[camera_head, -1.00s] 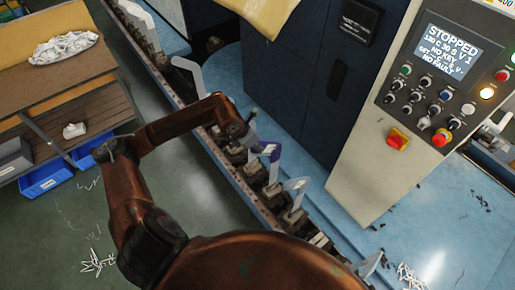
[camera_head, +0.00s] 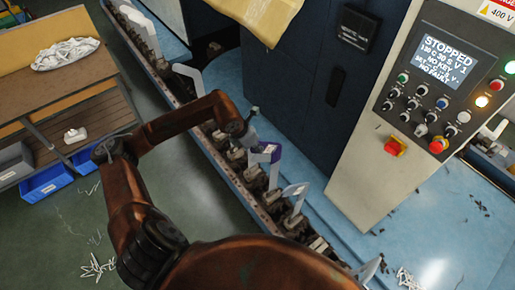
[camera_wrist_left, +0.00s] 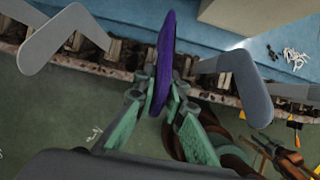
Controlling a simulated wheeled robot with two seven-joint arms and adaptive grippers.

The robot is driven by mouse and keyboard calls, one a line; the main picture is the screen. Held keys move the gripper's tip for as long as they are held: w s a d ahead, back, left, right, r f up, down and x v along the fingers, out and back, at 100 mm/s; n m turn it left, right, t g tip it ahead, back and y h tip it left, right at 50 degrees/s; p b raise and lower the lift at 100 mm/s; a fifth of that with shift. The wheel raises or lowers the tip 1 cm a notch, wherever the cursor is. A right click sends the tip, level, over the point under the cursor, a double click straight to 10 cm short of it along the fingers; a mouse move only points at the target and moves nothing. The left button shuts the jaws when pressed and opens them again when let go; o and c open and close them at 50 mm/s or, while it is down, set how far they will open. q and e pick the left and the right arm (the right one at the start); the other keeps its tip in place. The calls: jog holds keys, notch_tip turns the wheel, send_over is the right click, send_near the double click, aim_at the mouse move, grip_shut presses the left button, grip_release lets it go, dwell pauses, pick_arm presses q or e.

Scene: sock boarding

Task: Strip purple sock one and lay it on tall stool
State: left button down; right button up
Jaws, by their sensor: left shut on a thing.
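The purple sock (camera_head: 276,155) shows in the head view as a small purple shape with a pale middle, on one of the upright boarding forms in the row. In the left wrist view the purple sock (camera_wrist_left: 166,50) is seen edge-on as a narrow upright shape. My left gripper (camera_head: 254,140) is at the sock. In the left wrist view its green-sided fingers (camera_wrist_left: 160,98) are shut on the sock from both sides. Whether the form is still inside the sock cannot be told. I cannot pick out the tall stool. My right gripper is not clearly seen.
Bare grey forms (camera_wrist_left: 245,85) stand close on either side, including another form (camera_wrist_left: 65,35) at left. The blue machine (camera_head: 300,80) and its control panel (camera_head: 432,85) stand behind the rail. A wooden bench (camera_head: 60,85) with white socks (camera_head: 65,54) is at left.

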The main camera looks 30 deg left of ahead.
pick_arm(q)
notch_tip(320, 180, up, 14)
jog(key=p, duration=0.4)
jog(key=shift+p, duration=0.35)
dwell(0.5)
dwell(0.3)
